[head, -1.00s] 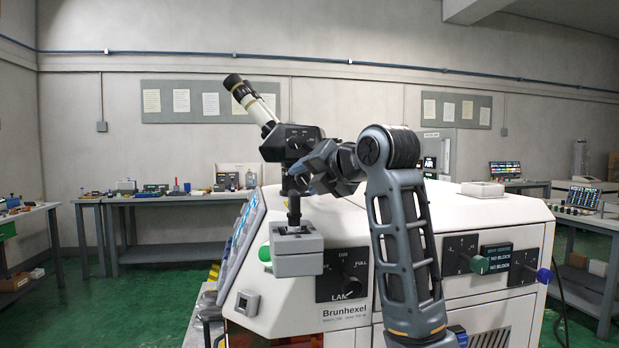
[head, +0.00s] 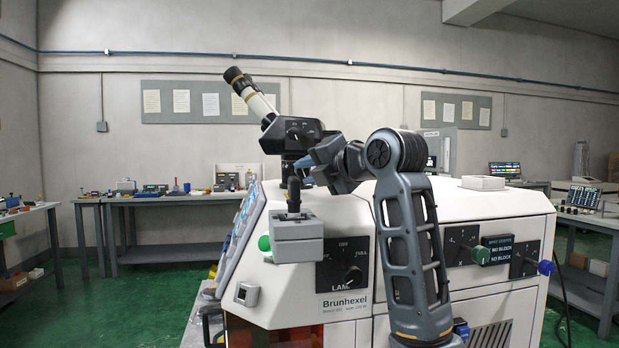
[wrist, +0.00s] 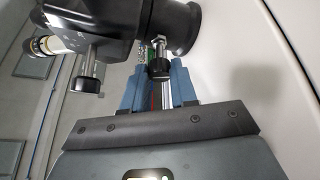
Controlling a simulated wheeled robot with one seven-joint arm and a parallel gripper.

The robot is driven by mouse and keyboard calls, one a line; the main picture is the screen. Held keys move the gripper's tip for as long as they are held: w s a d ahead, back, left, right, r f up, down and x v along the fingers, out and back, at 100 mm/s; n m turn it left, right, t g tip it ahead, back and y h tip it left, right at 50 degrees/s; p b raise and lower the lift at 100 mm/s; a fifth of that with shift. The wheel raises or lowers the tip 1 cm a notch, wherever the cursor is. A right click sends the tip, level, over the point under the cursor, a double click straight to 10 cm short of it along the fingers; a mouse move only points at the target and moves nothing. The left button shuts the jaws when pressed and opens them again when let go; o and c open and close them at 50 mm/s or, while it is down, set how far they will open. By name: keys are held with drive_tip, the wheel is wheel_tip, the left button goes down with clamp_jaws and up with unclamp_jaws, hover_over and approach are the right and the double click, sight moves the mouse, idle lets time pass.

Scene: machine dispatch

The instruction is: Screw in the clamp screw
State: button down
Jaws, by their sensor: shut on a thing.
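The microscope head (head: 290,135) is black with a pale eyepiece tube tilted up to the left. It stands above a grey block at the machine's corner. In the wrist view its black body (wrist: 118,22) fills the top. The clamp screw (wrist: 160,68), seemingly the black knob on a silver shaft, is between my gripper's (wrist: 159,76) blue fingertips, with its shaft pointing up at the body's round collar. My gripper (head: 304,168) is shut on this screw. How deep the shaft sits is not clear. Another black knob (wrist: 83,84) hangs to the left, outside the fingers.
The grey block (head: 296,238) carries a dark upright post (head: 293,195) below the head. The white Brunhexel machine (head: 350,215) lies close under and beside my arm. Benches with small items stand along the back wall. Green floor is free at left.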

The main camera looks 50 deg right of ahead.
drive_tip(key=c, duration=0.9)
unclamp_jaws()
drive_tip(key=shift+s, duration=0.1)
drive_tip(key=shift+b+v, duration=0.85)
drive_tip(key=shift+v, duration=3)
drive_tip(key=shift+o, duration=0.2)
